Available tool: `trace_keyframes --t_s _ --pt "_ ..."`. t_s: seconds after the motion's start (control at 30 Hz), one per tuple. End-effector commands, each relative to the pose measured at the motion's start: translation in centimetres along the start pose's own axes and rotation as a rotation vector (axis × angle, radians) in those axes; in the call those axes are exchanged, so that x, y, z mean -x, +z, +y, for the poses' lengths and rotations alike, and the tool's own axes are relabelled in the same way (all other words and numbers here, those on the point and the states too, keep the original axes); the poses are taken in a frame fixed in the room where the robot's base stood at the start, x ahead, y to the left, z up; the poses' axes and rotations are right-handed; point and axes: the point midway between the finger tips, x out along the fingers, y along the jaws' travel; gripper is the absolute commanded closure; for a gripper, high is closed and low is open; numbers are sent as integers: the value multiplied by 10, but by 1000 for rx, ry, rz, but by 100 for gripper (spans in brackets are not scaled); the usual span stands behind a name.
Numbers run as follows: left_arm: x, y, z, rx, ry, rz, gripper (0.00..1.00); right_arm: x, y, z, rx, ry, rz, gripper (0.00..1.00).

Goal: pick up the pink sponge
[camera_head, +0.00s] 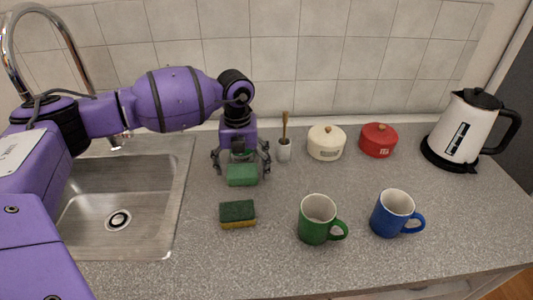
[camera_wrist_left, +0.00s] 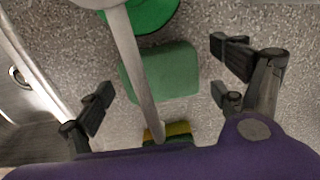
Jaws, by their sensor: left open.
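I see no pink sponge in either view. My left gripper (camera_head: 241,165) points down over the counter with its fingers spread, open and empty. A plain green block (camera_head: 242,175) lies beneath it. In the left wrist view the green block (camera_wrist_left: 165,72) shows between the open fingers (camera_wrist_left: 162,88); I cannot tell whether they touch it. A sponge with a dark green top and yellow underside (camera_head: 238,214) lies nearer me, apart from the block. Part of it shows low in the wrist view (camera_wrist_left: 178,129). My right gripper is not in view.
A metal sink (camera_head: 160,200) is at the left. A green mug (camera_head: 315,222) and blue mug (camera_head: 391,213) stand right of the sponge. Behind are a brush holder (camera_head: 284,151), a cream pot (camera_head: 325,145), a red pot (camera_head: 378,142) and a kettle (camera_head: 458,130).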

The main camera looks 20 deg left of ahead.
Motion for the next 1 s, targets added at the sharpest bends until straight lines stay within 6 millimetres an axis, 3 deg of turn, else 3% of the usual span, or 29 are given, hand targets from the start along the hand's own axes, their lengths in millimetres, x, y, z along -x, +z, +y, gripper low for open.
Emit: trace_keyframes --t_s 0.1,0.33,0.57,1.0 --pt "-10 -1 1 0 0 3 12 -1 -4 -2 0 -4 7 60" --pt "-12 -1 1 0 1 3 12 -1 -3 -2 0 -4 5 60" --pt "-12 -1 1 1 1 3 42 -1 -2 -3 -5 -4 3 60" --pt "-9 -1 1 0 1 3 45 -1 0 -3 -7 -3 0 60"
